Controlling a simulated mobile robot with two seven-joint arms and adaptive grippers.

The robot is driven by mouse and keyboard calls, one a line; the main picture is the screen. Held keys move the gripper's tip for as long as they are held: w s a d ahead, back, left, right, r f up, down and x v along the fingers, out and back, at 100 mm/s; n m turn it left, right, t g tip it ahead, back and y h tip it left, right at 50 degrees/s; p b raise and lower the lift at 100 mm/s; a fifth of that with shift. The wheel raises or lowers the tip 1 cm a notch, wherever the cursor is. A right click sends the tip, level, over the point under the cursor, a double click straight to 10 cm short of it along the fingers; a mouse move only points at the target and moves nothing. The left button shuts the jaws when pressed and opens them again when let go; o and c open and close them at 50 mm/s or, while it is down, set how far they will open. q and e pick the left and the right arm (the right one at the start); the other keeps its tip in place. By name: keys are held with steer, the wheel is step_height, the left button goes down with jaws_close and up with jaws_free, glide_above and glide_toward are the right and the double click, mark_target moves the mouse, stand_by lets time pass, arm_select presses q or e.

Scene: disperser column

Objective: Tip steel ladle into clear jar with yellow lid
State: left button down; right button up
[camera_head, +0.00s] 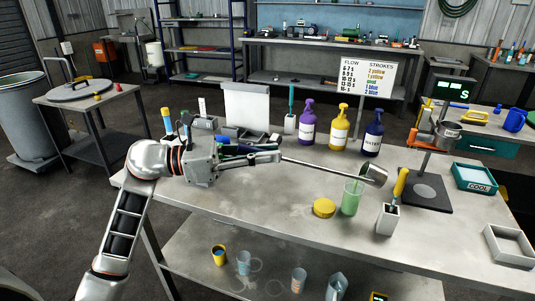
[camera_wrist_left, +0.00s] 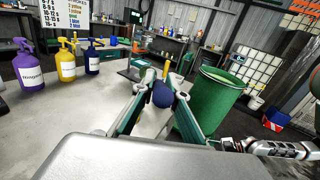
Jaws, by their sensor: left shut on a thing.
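My left gripper (camera_head: 278,157) is shut on the handle end of the steel ladle. The ladle's thin rod runs right and slightly down to its steel bowl (camera_head: 373,174), which is tilted above and beside the jar's right rim. The clear jar (camera_head: 350,199) looks pale green and stands upright and open on the bench. Its contents are hard to make out. A yellow lid (camera_head: 323,208) lies flat on the bench just left of the jar. In the left wrist view, the gripper (camera_wrist_left: 160,100) has a dark blue grip (camera_wrist_left: 162,95) between its fingers.
A holder with a yellow-handled tool (camera_head: 387,220) stands close right of the jar. A stand with a dark base (camera_head: 425,193) is behind it. Purple, yellow and blue spray bottles (camera_head: 339,127) line the back. The bench front (camera_head: 270,205) left of the lid is clear.

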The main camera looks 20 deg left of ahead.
arm_select(q)
steer(key=shift+a+f+b, duration=0.2)
steer(key=shift+f+b, duration=0.3)
steer(key=shift+b, duration=0.15)
steer(key=shift+a+f+h+b, duration=0.2)
steer(key=shift+f+h+b, duration=0.2)
steer(key=shift+b, duration=0.15)
steer(key=shift+a+f+n+t+b, duration=0.3)
steer(key=shift+f+b, duration=0.2)
steer(key=shift+b, duration=0.2)
arm_select(e)
steer(key=f, duration=0.2)
steer(key=shift+w+d+f, duration=0.25)
steer(key=shift+d+f, duration=0.15)
arm_select(q)
steer(key=shift+f+h+b, duration=0.2)
steer(key=shift+h+b, duration=0.1)
arm_select(e)
steer(key=shift+f, duration=0.15)
arm_select(q)
steer(key=shift+a+f+b, duration=0.2)
steer(key=shift+f+b, duration=0.55)
steer(key=shift+b, duration=0.15)
arm_select(e)
steer(key=shift+s+d+f, duration=0.1)
steer(key=shift+s+f, duration=0.05)
steer(key=shift+f, duration=0.3)
steer(key=shift+s+d+f, duration=0.1)
steer(key=shift+s+f, duration=0.05)
steer(key=shift+f, duration=0.25)
